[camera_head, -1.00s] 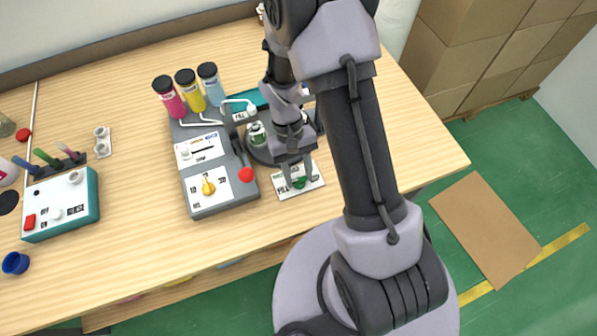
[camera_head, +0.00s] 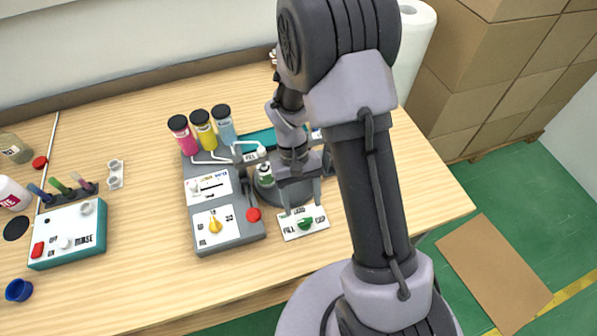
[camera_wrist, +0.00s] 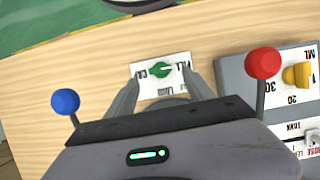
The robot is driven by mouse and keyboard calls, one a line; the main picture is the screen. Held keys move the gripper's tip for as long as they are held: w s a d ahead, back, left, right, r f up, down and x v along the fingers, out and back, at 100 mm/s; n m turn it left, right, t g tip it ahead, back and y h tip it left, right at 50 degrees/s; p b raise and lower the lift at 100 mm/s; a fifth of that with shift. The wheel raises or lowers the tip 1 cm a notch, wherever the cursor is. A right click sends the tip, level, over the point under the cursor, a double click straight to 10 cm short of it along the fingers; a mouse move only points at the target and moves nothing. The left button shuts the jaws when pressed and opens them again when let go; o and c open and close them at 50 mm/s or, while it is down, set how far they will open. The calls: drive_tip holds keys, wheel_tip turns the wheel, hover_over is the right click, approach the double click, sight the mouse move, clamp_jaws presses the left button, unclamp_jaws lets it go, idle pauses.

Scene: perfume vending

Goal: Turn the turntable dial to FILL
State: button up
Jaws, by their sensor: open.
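The turntable dial is a green knob (camera_head: 305,224) on a white plate (camera_head: 291,236) at the table's front edge. The plate's labels read LOAD at the back, FILL on the left and CAP on the right in the head view. The knob also shows in the wrist view (camera_wrist: 160,71), lying roughly along the FILL–CAP line; I cannot tell which end is its pointer. My gripper (camera_head: 302,204) is open and empty, its fingertips apart from the knob, above and behind it. In the wrist view its fingers (camera_wrist: 162,84) stand either side of the plate's near edge.
A grey dispenser (camera_head: 232,241) with a yellow knob (camera_head: 215,226) and a red-tipped lever (camera_head: 253,215) stands left of the plate. A small green-labelled bottle (camera_head: 265,176) is on the round turntable behind. A blue-tipped lever (camera_wrist: 65,101) is beside my gripper in the wrist view.

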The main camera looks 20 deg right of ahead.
drive_tip(key=p+v, duration=0.3)
drive_tip(key=v, duration=0.9)
drive_tip(key=shift+w, duration=0.1)
drive_tip(key=s+a+r+m+t+y+b, duration=0.1)
drive_tip(key=s+a+r+m+t+b, duration=0.1)
drive_tip(key=s+r+t+b, duration=0.3)
drive_tip(key=s+a+r+m+t+y+b, duration=0.1)
drive_tip(key=s+a+r+m+t+b, duration=0.1)
drive_tip(key=s+r+t+b, duration=0.3)
drive_tip(key=s, duration=0.4)
drive_tip(key=shift+s+m+b, duration=0.3)
drive_tip(key=shift+s, duration=0.1)
